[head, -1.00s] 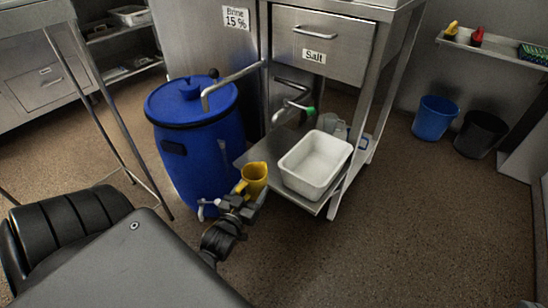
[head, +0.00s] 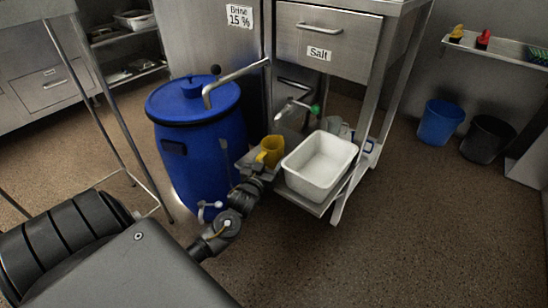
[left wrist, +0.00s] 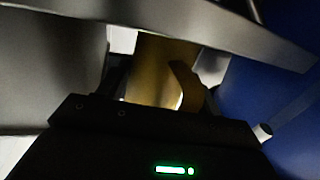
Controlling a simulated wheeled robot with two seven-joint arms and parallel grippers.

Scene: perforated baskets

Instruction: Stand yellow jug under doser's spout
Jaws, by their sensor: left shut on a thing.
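The yellow jug (head: 270,150) is upright at the left end of the low steel shelf, left of the white tub. My left gripper (head: 259,166) is shut on it from the near side. In the left wrist view the jug (left wrist: 150,75) is between the fingers, with its handle toward the right. A bent steel pipe with a green knob (head: 315,109) is behind and right of the jug, below the Salt drawer; I take it as the doser's spout. Whether the jug touches the shelf I cannot tell. My right gripper is not in view.
A white tub (head: 319,165) stands on the low shelf (head: 310,199) close right of the jug. A blue barrel (head: 197,140) with a tap stands close left of my forearm. A steel bar crosses the left wrist view above the jug.

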